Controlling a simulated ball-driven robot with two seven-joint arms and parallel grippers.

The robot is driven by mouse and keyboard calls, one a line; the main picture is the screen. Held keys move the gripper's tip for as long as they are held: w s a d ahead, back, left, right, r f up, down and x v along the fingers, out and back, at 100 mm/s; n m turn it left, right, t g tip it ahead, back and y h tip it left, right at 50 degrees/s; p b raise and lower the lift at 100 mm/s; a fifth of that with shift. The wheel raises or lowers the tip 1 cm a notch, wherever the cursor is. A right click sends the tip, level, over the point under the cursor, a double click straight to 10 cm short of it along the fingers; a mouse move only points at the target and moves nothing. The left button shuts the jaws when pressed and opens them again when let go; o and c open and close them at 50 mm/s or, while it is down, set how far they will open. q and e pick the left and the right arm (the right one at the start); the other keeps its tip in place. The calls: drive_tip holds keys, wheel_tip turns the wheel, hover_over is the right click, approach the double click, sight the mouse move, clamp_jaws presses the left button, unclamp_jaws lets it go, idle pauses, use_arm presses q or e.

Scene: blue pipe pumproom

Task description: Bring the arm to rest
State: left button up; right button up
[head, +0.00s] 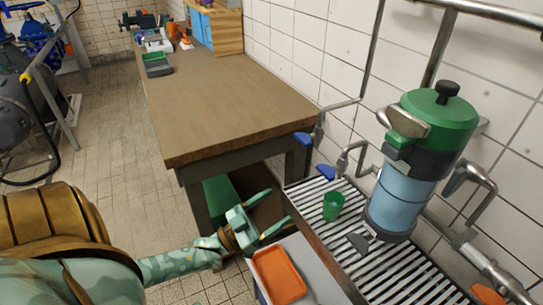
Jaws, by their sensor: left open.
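My left arm (185,262) comes in from the lower left and reaches toward the middle of the view. Its gripper (279,207) is open, with nothing between its two pale green fingers. The gripper is in front of the near end of the wooden workbench, left of the slatted metal drain rack and just above the orange tray in the picture. My right gripper does not show.
A brown-topped workbench (225,100) runs back along the tiled wall. A green cup (333,206) and a green-lidded blue canister (402,195) are at the slatted rack (400,270). An orange tray (279,276) lies near the bottom. The tiled floor (110,130) at left is clear.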

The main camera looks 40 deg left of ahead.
use_arm(q)
drive_tip(key=shift+w+f, duration=0.1)
drive_tip(key=s+a+f+g+y, duration=0.1)
drive_tip(key=a+f+g+y, duration=0.15)
drive_tip(key=f, duration=0.55)
drive_tip(key=s+a+f+g+y, duration=0.15)
drive_tip(key=f+g, duration=0.25)
drive_tip(key=f, duration=0.4)
drive_tip(key=s+a+f+g+y, duration=0.1)
drive_tip(key=s+f+g+y, duration=0.15)
drive_tip(key=s+f, duration=0.45)
drive_tip(key=s+f+g+y, duration=0.1)
drive_tip(key=s+f+g, duration=0.3)
drive_tip(key=f, duration=0.5)
drive_tip(key=s+d+f+g, duration=0.2)
drive_tip(key=s+f+g, duration=0.15)
drive_tip(key=s, duration=0.55)
drive_tip(key=s+d+f+g, duration=0.1)
drive_tip(key=s+f+g, duration=0.1)
drive_tip(key=s+f, duration=0.5)
drive_tip(key=s+d+g, duration=0.2)
drive_tip(key=s+d, duration=0.7)
drive_tip(key=s, duration=0.5)
drive_tip(key=shift+d+f+n, duration=0.15)
drive_tip(key=shift+d+n, duration=0.15)
drive_tip(key=shift+d, duration=0.1)
drive_tip(key=shift+g, duration=0.25)
